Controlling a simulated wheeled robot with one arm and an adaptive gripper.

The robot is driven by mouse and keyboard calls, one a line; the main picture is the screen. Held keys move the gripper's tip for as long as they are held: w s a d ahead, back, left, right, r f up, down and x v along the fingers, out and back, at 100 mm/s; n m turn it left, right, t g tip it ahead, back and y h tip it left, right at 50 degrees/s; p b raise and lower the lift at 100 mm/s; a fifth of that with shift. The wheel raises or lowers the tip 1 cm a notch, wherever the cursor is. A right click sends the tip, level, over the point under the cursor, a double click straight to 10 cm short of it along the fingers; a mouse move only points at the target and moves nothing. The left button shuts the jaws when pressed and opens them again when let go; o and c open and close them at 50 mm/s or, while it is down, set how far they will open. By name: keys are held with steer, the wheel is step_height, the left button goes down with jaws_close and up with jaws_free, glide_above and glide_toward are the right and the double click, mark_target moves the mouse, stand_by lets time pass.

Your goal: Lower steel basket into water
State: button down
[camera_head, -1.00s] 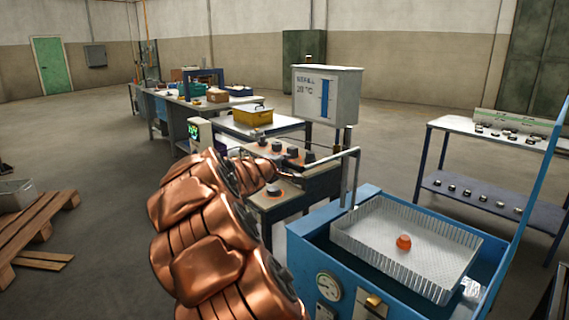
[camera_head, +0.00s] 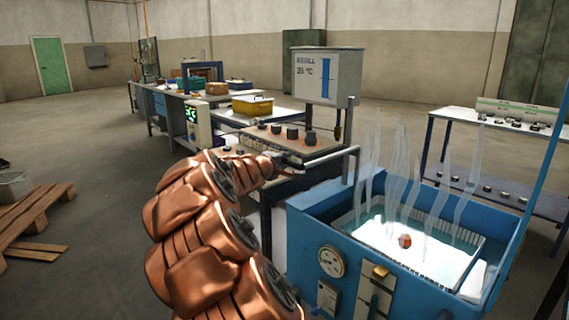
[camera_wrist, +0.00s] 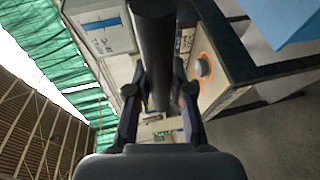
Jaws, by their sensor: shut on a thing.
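The steel basket (camera_head: 462,243) sits low inside the blue water tank (camera_head: 318,238), its mesh walls mostly below the tank rim. A small orange-red piece (camera_head: 405,241) lies on its pale floor. White steam streaks rise around it, and bright water shows at the basket. The basket's bar handle (camera_head: 328,158) reaches over the tank's left side. My gripper (camera_head: 290,170) is at the handle's outer end. In the wrist view, my gripper (camera_wrist: 160,72) is shut on a dark round bar (camera_wrist: 154,40). The fingertips are small and partly hidden in the head view.
A control bench (camera_head: 275,139) with several knobs and a display box (camera_head: 326,75) stands just behind my gripper. A blue-framed table (camera_head: 500,125) holding small parts is at the right. A wooden pallet (camera_head: 35,215) lies at the left. Open floor lies between.

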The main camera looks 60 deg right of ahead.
step_height(320, 180, down, 14)
steer(key=b, duration=1.2)
steer(key=shift+r+b, duration=0.25)
steer(key=shift+b, duration=0.1)
steer(key=shift+f, duration=0.15)
steer(key=c, duration=1.4)
jaws_free()
steer(key=o, duration=0.4)
steer(key=shift+r, duration=0.2)
steer(key=shift+r, duration=0.1)
steer(key=shift+v, duration=6.05)
